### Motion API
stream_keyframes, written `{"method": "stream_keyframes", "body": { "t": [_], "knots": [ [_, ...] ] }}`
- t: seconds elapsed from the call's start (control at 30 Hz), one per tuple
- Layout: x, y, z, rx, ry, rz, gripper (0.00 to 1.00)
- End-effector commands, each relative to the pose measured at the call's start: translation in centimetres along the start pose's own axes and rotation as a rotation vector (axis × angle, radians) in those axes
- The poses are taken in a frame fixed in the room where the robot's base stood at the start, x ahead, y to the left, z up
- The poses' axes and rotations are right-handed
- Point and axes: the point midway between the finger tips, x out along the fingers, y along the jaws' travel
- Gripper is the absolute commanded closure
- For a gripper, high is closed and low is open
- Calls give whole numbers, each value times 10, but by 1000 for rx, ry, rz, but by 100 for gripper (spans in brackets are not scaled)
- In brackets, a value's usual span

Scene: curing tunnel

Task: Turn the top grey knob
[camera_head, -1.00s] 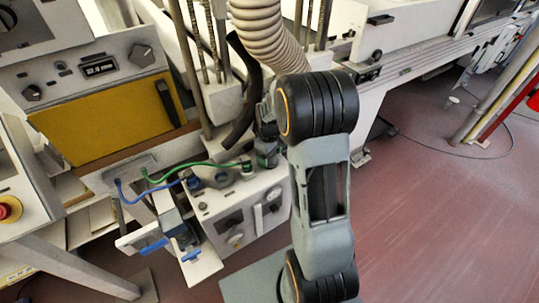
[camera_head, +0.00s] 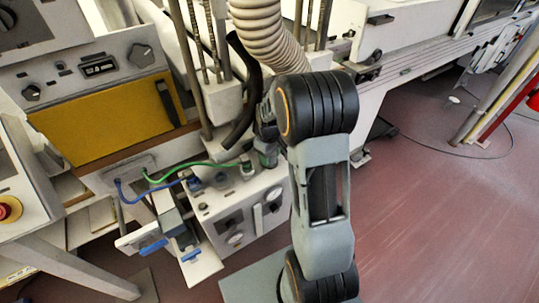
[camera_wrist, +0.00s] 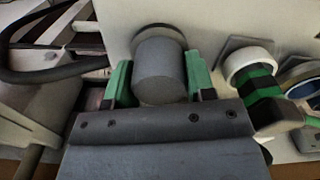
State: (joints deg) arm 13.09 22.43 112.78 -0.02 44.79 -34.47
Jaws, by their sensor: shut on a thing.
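In the wrist view, a grey cylindrical knob (camera_wrist: 160,66) stands out from a pale panel, with a round collar behind it. My gripper (camera_wrist: 160,82) has one green finger on each side of the knob and is shut on it. In the head view, my arm's end is beside the top of a white box (camera_head: 212,218), near the end of a green hose (camera_head: 205,163). My own arm hides most of the gripper and the knob there.
In the wrist view, a white ring fitting with a green-and-black hose end (camera_wrist: 264,92) sits close right of my gripper. A dark hose (camera_wrist: 50,74) curves at the left. In the head view, a ribbed duct (camera_head: 270,38) and a black hose (camera_head: 244,95) hang close to my arm.

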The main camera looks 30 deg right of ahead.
Motion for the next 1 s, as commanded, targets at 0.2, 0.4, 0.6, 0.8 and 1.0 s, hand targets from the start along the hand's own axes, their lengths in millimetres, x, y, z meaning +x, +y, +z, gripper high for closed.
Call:
{"method": "stream_keyframes", "body": {
  "t": [0.2, 0.4, 0.6, 0.8, 1.0],
  "knots": [
    [0, 0, 0, 103, 0, -1, 74],
    [0, 0, 0, 103, 0, -1, 74],
    [0, 0, 0, 102, 0, 0, 34],
    [0, 0, 0, 101, 0, 0, 25],
    [-4, 0, 0, 101, 1, 0, 25]
  ]
}}
